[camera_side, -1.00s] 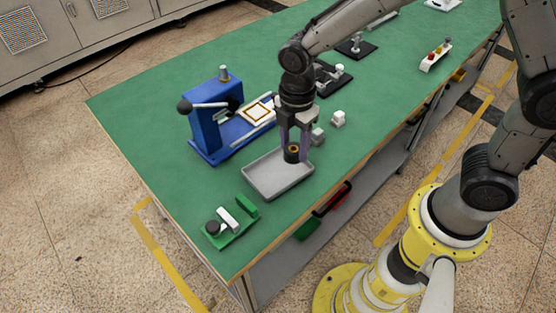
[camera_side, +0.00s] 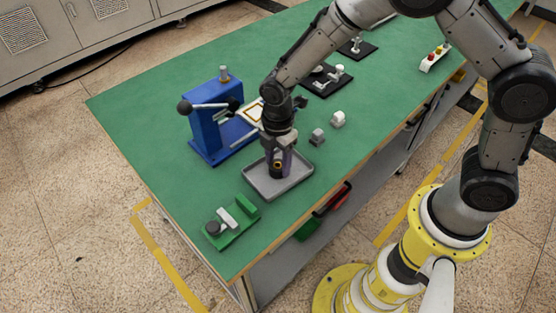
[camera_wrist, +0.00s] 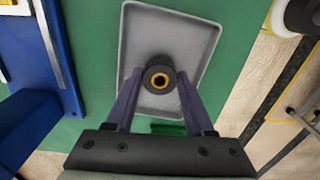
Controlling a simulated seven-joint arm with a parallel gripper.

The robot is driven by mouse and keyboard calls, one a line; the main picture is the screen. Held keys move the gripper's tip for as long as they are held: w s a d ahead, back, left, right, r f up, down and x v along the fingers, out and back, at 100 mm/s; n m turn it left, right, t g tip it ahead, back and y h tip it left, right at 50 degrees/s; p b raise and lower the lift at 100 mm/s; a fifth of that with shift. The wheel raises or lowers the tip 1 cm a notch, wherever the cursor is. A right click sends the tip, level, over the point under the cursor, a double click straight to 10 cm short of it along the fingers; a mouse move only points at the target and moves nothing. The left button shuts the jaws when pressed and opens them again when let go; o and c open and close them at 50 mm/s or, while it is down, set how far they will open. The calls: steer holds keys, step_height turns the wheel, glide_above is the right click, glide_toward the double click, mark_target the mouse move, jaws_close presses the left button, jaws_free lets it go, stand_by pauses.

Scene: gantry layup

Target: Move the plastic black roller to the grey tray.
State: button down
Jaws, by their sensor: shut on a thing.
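The black roller (camera_wrist: 159,79) has an orange ring around its centre hole. My gripper (camera_wrist: 158,92) is shut on it, with one finger on each side. In the side view the roller (camera_side: 278,165) is between the fingertips of my gripper (camera_side: 278,168), over the inside of the grey tray. The grey tray (camera_side: 299,186) is a shallow rectangle on the green table; it also shows in the wrist view (camera_wrist: 199,42). I cannot tell whether the roller touches the tray floor. No other thing is visible in the tray.
A blue press (camera_side: 205,128) with a lever stands left of the tray. A green fixture (camera_side: 232,226) lies in front of the tray. Black stands (camera_side: 322,82) are further back.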

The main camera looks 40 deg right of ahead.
mark_target(278, 165)
steer(key=shift+f, duration=0.15)
steer(key=shift+c, duration=1.4)
jaws_free()
step_height(278, 165, up, 12)
steer(key=shift+r, duration=0.25)
steer(key=s+d+r+m+t, duration=0.3)
steer(key=s+d+r+m, duration=0.5)
steer(key=r, duration=0.3)
steer(key=s+d+m+t, duration=0.1)
steer(key=s+d+m, duration=0.1)
steer(key=s+m, duration=0.3)
steer(key=s+d+r+m+t, duration=0.1)
steer(key=s+d+m, duration=0.2)
steer(key=s+m, duration=0.2)
steer(key=s, duration=0.3)
steer(key=shift+d+t, duration=0.25)
steer(key=shift+t, duration=0.05)
